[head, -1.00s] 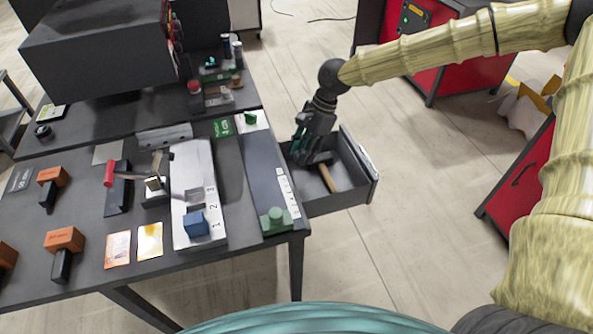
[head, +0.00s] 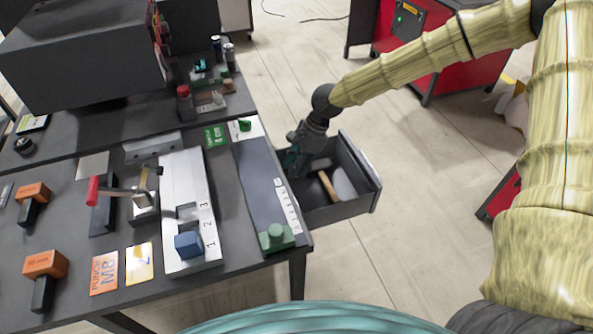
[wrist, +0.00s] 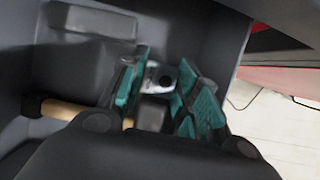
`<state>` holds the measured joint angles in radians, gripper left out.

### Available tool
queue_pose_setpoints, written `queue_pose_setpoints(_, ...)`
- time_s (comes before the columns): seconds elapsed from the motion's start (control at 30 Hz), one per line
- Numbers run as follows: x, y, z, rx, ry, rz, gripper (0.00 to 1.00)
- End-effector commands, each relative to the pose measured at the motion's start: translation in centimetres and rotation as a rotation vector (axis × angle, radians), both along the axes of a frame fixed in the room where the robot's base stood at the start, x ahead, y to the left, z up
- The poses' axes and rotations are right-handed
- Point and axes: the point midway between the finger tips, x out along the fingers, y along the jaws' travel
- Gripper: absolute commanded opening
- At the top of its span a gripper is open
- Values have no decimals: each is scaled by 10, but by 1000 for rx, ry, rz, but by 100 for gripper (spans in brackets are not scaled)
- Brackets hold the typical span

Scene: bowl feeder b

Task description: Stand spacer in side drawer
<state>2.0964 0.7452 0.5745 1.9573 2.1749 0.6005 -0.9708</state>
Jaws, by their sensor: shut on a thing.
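The side drawer (head: 372,198) stands open at the right side of the table. My gripper (head: 294,164) reaches down into its left part. In the wrist view my gripper's teal-padded fingers (wrist: 162,88) are closed around a small silver piece with a dark round hole, the spacer (wrist: 158,77). In the head view the spacer is hidden by my gripper and the drawer. I cannot tell whether it touches the drawer floor.
A tool with a wooden handle (head: 327,186) lies in the drawer; the handle (wrist: 72,111) runs close beside my fingers. A pale rounded patch (head: 344,184) shows right of it. The table holds a numbered metal block (head: 204,240) and a green-ended dark strip (head: 262,185).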

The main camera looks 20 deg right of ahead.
Motion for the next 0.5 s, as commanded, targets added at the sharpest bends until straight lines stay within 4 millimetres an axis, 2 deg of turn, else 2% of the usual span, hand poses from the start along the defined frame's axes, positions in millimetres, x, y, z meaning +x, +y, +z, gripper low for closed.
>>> queue_pose_setpoints(0.2,0,0,-25,-1,1,0,6)
queue_pose_setpoints(0.5,0,0,-27,0,1,1,6)
